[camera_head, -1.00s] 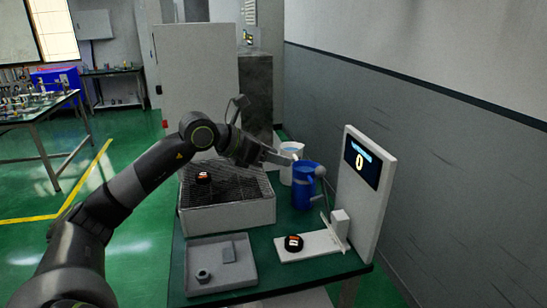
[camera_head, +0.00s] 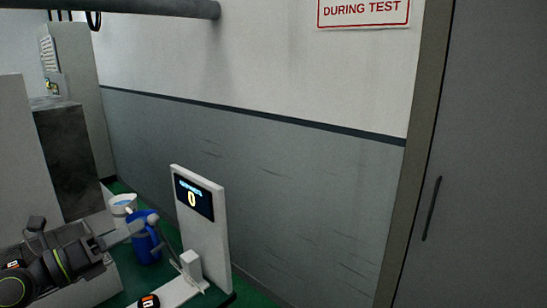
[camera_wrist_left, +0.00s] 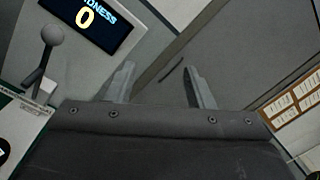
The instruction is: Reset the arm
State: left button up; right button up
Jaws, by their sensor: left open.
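My left gripper (camera_head: 127,232) is at the lower left of the head view, its arm coming in from the left. Its fingers appear in front of the blue jug (camera_head: 146,247), close to the ball-topped lever (camera_head: 152,219) of the tester; I cannot tell if they touch. The wrist view shows the two fingers (camera_wrist_left: 160,88) apart with nothing between them. The lever (camera_wrist_left: 50,35) is left of them there, clear of the fingers. The white tester panel (camera_head: 205,235) stands upright with a display (camera_head: 193,197) reading 0. My right gripper is not in view.
A white bucket (camera_head: 122,204) is behind the jug. A grey wall (camera_head: 290,190) is behind, a grey cabinet (camera_head: 480,150) at right.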

pick_arm(q)
jog(key=s+a+f+n+y, duration=0.45)
jog(key=f+n+y, duration=0.25)
jog(key=n, duration=0.4)
jog(key=s+a+f+n+y, duration=0.3)
jog(key=s+f+n+y, duration=0.25)
jog(key=f+n, duration=0.4)
jog(key=s+a+f+n+y, duration=0.4)
jog(key=n+y, duration=0.3)
jog(key=n, duration=0.6)
jog(key=s+d+f+n+g+h, duration=0.2)
jog(key=s+d+f+g, duration=0.3)
jog(key=s+f, duration=0.3)
jog(key=s+d+f+n+g+h, duration=0.25)
jog(key=s+d+f+g, duration=0.3)
jog(key=s, duration=0.45)
notch_tip(320, 180, down, 26)
jog(key=a+r, duration=0.1)
jog(key=a, duration=0.1)
jog(key=s+d+f+g+h, duration=0.1)
jog(key=s+f+g, duration=0.1)
jog(key=s+f, duration=1.2)
jog(key=shift+s+f, duration=0.25)
jog(key=shift+f, duration=0.65)
